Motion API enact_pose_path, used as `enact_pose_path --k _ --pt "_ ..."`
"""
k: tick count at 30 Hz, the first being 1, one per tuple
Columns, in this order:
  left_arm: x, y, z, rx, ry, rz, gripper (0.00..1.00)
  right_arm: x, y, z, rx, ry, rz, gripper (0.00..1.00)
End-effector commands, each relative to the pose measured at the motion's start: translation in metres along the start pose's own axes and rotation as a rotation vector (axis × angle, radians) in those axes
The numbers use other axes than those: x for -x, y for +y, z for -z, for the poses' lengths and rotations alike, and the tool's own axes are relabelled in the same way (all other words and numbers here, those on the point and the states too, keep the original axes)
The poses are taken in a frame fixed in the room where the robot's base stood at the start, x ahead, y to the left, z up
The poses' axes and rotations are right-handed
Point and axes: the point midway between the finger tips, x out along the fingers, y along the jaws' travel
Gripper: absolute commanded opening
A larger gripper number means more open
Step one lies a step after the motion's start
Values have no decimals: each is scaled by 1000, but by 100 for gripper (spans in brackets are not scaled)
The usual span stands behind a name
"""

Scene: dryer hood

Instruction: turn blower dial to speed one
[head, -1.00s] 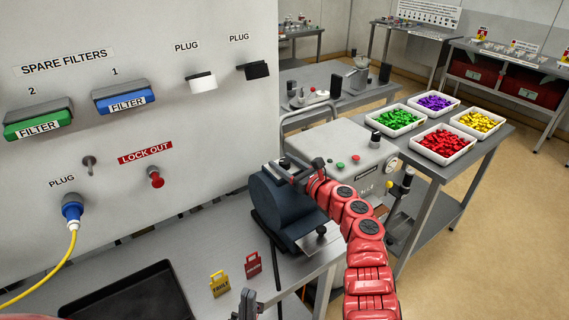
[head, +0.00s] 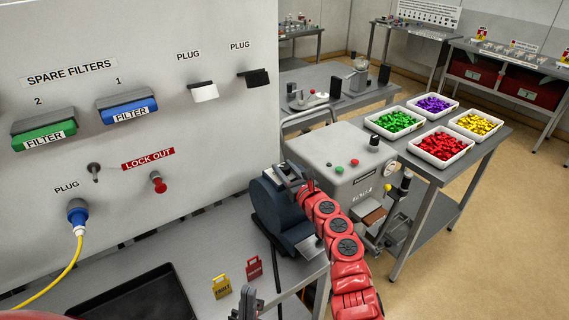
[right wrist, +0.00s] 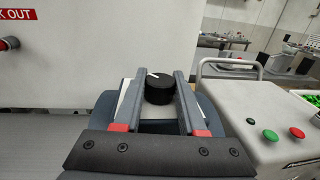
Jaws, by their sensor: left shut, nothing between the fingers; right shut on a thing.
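The blower (head: 268,208) is a dark blue-grey housing on the bench. Its dial (right wrist: 159,92) is a round black knob with a white pointer mark, which points up and to the left in the right wrist view. My right gripper (right wrist: 160,84) is shut on the dial, one finger on each side of it. In the head view my right gripper (head: 285,172) is over the top of the blower and hides the dial. No speed numbers can be read. My left gripper (head: 246,304) is shut and empty at the bottom, apart from the blower.
A panel (head: 120,190) with filters, plugs and a red lock-out knob (head: 158,182) stands at the left. Yellow and red tags (head: 221,286) and a black tray (head: 135,298) lie on the bench. A grey machine (head: 335,150) stands right behind the blower.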

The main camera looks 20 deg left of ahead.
Motion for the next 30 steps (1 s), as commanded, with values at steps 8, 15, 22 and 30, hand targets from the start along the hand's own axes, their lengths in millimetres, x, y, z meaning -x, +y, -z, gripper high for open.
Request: enact_pose_path --k 8,15,22,30 --pt "-29 -2 5 0 0 0 0 -1 4 -1 1 5 215 0" --pt "-34 -2 6 0 0 0 0 0 1 0 0 2 373 0" --pt "-34 -2 6 0 0 0 0 0 1 1 1 2 456 0" --pt "-34 -2 6 0 0 0 0 0 0 2 1 3 486 0"
